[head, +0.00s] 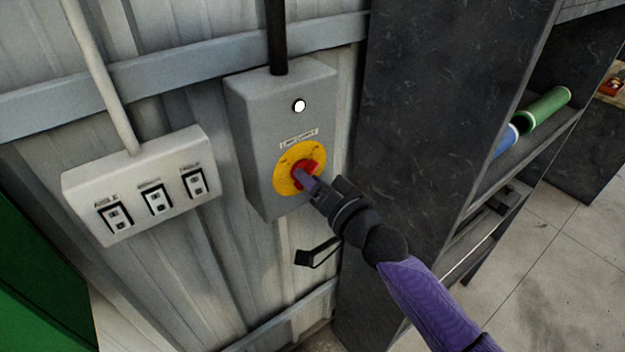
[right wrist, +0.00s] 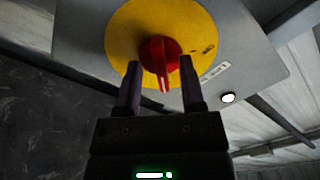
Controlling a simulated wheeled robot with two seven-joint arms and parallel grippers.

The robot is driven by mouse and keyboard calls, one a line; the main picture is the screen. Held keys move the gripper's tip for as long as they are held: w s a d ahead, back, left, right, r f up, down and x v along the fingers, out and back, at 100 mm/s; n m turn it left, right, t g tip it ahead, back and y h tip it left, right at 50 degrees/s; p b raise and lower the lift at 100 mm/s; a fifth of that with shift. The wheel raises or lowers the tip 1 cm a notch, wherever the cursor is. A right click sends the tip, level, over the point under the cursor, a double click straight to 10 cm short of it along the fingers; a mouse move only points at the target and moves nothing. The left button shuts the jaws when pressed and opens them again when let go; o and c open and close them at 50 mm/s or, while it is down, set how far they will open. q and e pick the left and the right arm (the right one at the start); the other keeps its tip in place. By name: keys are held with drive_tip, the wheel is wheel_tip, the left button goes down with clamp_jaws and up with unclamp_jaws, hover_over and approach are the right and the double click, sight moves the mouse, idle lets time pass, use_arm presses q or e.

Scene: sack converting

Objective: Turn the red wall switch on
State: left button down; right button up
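The red switch (head: 311,166) is a rotary knob on a round yellow plate (head: 284,182), on the front of a grey wall box (head: 262,112). My right gripper (head: 303,178) is at the knob and hides part of it in the head view. In the right wrist view the red knob (right wrist: 158,52) lies between the two spread fingertips, with a visible gap on both sides. Its white-marked end points down in that picture, between the fingers. Whether a finger touches the knob is not clear. My left gripper is not in view.
A white round lamp (head: 299,106) is on the box above the yellow plate. A pale panel with several small switches (head: 140,185) is on the wall to the left. A dark cabinet side (head: 430,110) stands close on the right, with shelves holding green and blue rolls.

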drive_tip(key=shift+s, duration=0.1)
drive_tip(key=v, duration=0.9)
drive_tip(key=shift+s+d, duration=0.25)
drive_tip(key=shift+s, duration=0.05)
